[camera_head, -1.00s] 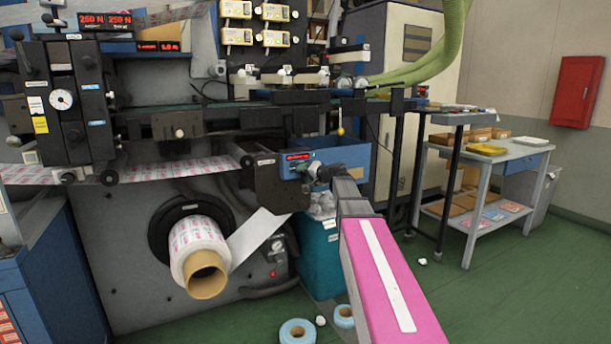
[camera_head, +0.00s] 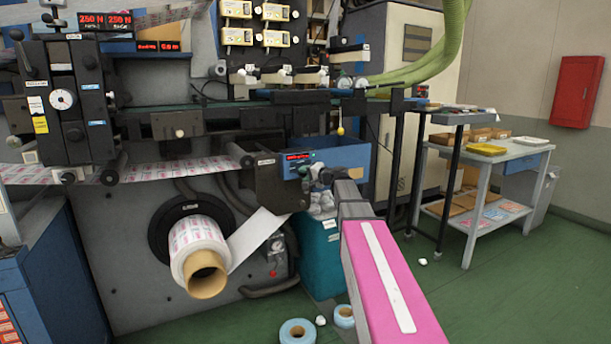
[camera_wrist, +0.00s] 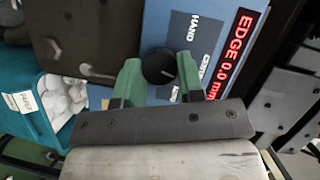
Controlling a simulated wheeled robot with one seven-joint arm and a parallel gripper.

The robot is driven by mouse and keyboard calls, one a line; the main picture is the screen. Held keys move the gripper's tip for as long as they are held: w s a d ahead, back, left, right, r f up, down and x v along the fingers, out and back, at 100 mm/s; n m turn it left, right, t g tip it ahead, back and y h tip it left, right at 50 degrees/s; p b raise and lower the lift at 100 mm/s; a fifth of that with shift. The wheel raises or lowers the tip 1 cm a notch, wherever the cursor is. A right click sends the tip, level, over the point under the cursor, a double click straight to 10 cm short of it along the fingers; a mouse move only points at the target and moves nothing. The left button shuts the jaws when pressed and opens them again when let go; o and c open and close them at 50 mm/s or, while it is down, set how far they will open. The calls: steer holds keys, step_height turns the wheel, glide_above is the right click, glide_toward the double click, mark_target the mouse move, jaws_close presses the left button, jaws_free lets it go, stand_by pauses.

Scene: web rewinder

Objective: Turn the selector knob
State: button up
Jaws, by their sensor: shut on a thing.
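The selector knob (camera_wrist: 159,66) is a round black knob on a blue control panel (camera_wrist: 212,27) in the wrist view. The panel carries the word HAND and a red EDGE 0.0 mm display (camera_wrist: 232,50). My gripper (camera_wrist: 157,76) has green fingers, one on each side of the knob, and is shut on it. In the head view the panel's red display (camera_head: 299,157) shows beside the dark roller bracket. My gripper (camera_head: 318,174) is small there, in front of the panel, and the knob is hidden.
A dark bracket plate (camera_wrist: 85,40) lies left of the panel in the wrist view. A teal bin (camera_head: 318,255) with crumpled white material stands below. The paper roll (camera_head: 198,250) is at left. Blue tape rolls (camera_head: 297,331) lie on the green floor. A workbench (camera_head: 500,155) stands at right.

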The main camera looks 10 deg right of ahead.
steer(key=m, duration=0.2)
steer(key=m+t+y, duration=0.1)
steer(key=m, duration=0.2)
steer(key=shift+f+m+y, duration=0.2)
steer(key=shift+m+y, duration=0.1)
steer(key=shift+t, duration=0.3)
steer(key=o, duration=0.9)
steer(key=shift+s, duration=0.1)
steer(key=v, duration=1)
steer(key=shift+s+d, duration=0.2)
steer(key=shift+d, duration=0.15)
